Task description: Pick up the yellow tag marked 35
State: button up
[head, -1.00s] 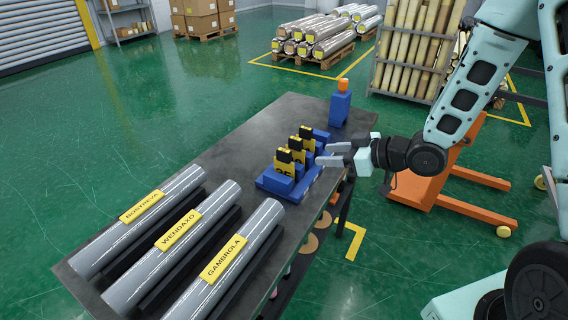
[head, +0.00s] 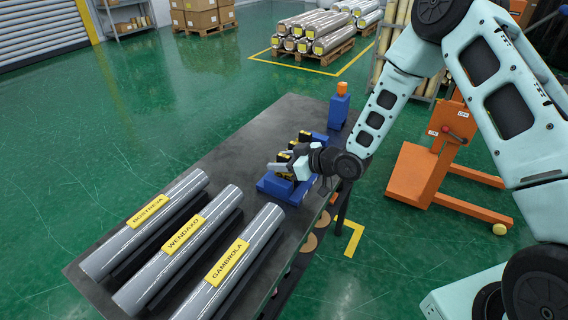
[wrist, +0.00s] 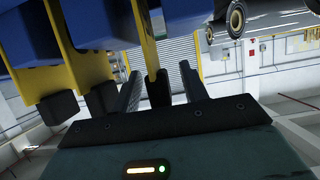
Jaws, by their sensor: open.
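Several yellow tags with black tops stand in a blue holder (head: 272,187) on the dark table. My gripper (head: 281,168) is at the holder in the head view, with its fingers reaching left over the tags and hiding much of them. In the wrist view my gripper (wrist: 160,84) is open. A yellow tag with a black end (wrist: 149,42) stands edge-on between its two fingers, not clamped. Two more yellow tags (wrist: 58,42) are to the left of the fingers there. No number can be read on any tag now.
Three wrapped grey rolls with yellow name labels (head: 185,232) lie on the table (head: 236,150) at front left. A blue bottle-like object with an orange top (head: 339,108) stands at the table's back right corner. An orange lift truck (head: 420,170) stands to the right.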

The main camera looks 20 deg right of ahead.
jog(key=shift+w+a+f, duration=0.15)
jog(key=shift+w+a, duration=0.05)
grip_shut()
